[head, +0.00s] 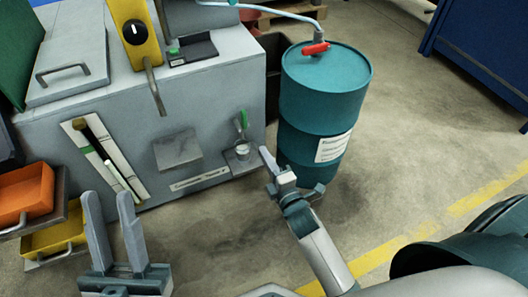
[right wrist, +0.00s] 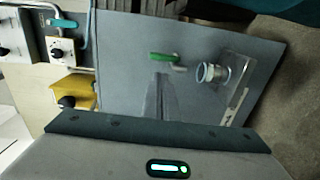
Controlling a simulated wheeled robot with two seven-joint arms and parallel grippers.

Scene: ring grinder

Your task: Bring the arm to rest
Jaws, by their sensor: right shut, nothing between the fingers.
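My left gripper (head: 107,196) is at the lower left of the head view. Its two fingers point up, apart, with nothing between them. My right gripper (head: 266,156) is in the middle of the head view, in front of the grey machine and beside the teal drum. Its fingers are together and empty; in the right wrist view the closed fingers (right wrist: 162,98) point at the machine's grey panel.
The grey machine (head: 215,100) fills the upper left. The teal drum (head: 322,95) with a red valve handle stands right of it. Orange (head: 25,195) and yellow (head: 52,240) bins sit at the left edge. A blue cabinet (head: 485,45) is at the upper right. Floor on the right is mostly clear.

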